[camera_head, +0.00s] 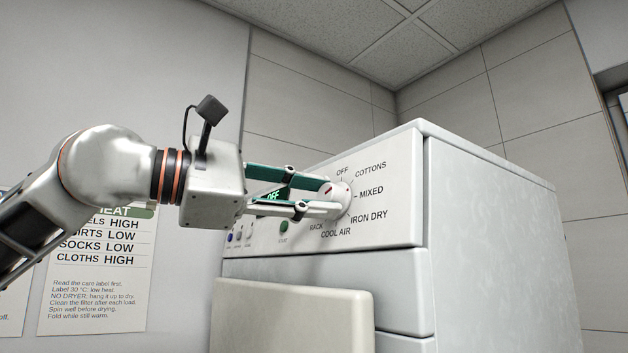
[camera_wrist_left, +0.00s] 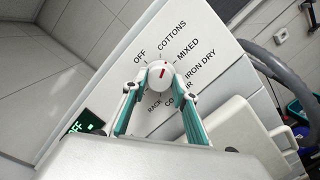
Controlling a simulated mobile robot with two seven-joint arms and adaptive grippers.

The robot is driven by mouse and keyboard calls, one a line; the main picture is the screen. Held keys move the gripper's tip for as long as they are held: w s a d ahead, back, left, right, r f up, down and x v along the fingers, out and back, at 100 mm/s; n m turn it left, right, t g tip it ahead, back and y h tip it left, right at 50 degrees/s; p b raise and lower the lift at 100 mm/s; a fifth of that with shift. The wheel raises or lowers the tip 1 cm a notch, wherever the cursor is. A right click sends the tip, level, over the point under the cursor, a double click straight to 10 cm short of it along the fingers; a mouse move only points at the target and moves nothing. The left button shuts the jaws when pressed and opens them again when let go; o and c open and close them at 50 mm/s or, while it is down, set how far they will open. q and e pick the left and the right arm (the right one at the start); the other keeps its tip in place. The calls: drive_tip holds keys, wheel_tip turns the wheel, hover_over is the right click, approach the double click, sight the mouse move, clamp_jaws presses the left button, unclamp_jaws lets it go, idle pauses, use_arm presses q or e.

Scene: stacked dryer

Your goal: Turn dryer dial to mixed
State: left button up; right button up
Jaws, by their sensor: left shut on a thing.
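The dryer's round white dial (camera_head: 344,190) is on the upper front panel, ringed by the labels OFF, COTTONS, MIXED (camera_head: 371,191), IRON DRY, COOL AIR and RACK. It also shows in the left wrist view (camera_wrist_left: 160,78) with a short red mark on its face. The fingers hide part of the dial's edge. The green display (camera_head: 272,196), partly behind the fingers, reads OFF. My right gripper is not in view.
A row of small buttons and a green START button (camera_head: 284,226) lie left of the dial. A pale panel (camera_head: 290,315) stands out below. A care notice (camera_head: 95,275) hangs on the left wall. A dark curved rim (camera_wrist_left: 277,75) shows in the left wrist view.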

use_arm(q)
drive_tip(key=shift+r+m, duration=0.15)
drive_tip(key=shift+m, duration=0.35)
drive_tip(key=shift+w+m+g+p, duration=0.1)
drive_tip(key=shift+m+g+p, duration=0.35)
drive_tip(key=shift+m, duration=0.75)
drive_tip(key=shift+m+g, duration=0.25)
drive_tip(key=shift+m, duration=0.55)
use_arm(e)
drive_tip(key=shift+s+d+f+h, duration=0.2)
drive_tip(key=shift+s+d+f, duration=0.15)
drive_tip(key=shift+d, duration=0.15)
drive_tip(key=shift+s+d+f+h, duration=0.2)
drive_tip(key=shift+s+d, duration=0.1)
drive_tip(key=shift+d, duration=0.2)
use_arm(q)
drive_tip(key=o, duration=1.1)
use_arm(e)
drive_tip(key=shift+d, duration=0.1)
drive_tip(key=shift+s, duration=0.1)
